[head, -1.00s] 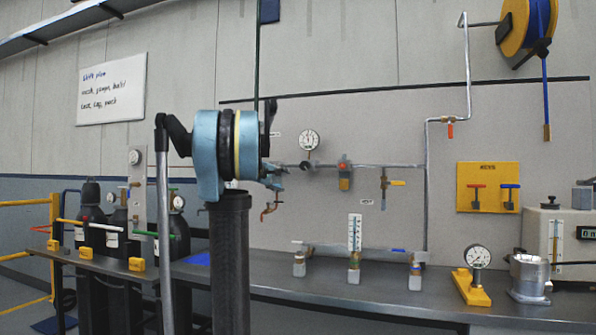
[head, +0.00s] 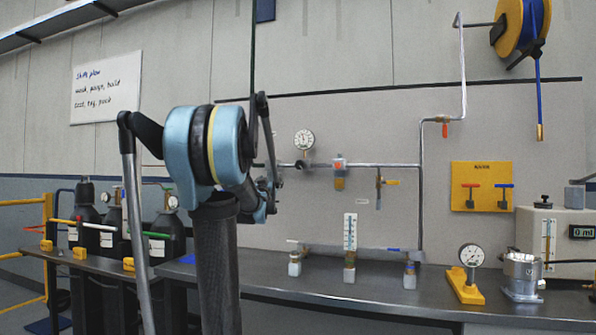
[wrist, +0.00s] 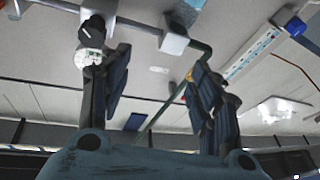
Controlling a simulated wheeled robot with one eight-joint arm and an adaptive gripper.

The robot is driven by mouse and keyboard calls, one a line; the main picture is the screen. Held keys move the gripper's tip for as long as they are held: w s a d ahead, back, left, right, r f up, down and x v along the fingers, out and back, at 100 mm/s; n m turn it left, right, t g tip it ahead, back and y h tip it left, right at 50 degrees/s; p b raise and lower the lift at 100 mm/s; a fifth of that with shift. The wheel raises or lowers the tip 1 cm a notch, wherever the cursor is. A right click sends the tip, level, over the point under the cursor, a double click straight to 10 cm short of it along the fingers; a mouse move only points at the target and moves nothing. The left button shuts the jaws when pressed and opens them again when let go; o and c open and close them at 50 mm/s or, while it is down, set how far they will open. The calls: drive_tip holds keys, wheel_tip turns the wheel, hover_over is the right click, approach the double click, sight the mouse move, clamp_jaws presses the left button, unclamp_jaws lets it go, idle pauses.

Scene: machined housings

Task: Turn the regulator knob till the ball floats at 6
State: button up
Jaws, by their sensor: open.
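A white-scaled flow tube (head: 350,232) stands on the bench fittings; its ball and reading are too small to make out. A small black knob (head: 300,164) sits on the wall pipe under a round gauge (head: 304,139); I take it for the regulator knob. My gripper is mostly hidden behind my blue arm joint in the head view. In the wrist view my gripper (wrist: 160,95) has its dark fingers spread with nothing between them. A round white dial (wrist: 88,57) and a black knob-like part (wrist: 93,28) show beyond the left finger. A ticked scale (wrist: 255,52) is at upper right.
Pipes and a yellow-handled valve (head: 390,183) are on the wall panel. A gauge on a yellow stand (head: 468,270) and a metal housing (head: 523,275) stand on the bench at right. Gas cylinders (head: 88,215) stand at left. The bench's middle front is clear.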

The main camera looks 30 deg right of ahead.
sight(299, 167)
drive_tip(key=s+d+m+g+h, duration=0.3)
drive_tip(key=s+d+m+h, duration=0.15)
drive_tip(key=s+m, duration=0.2)
drive_tip(key=shift+n, duration=0.25)
drive_tip(key=x, duration=1.6)
drive_tip(key=shift+w+d+r, duration=0.15)
drive_tip(key=shift+d+r, duration=0.05)
drive_tip(key=shift+r, duration=0.1)
drive_tip(key=c, duration=1.1)
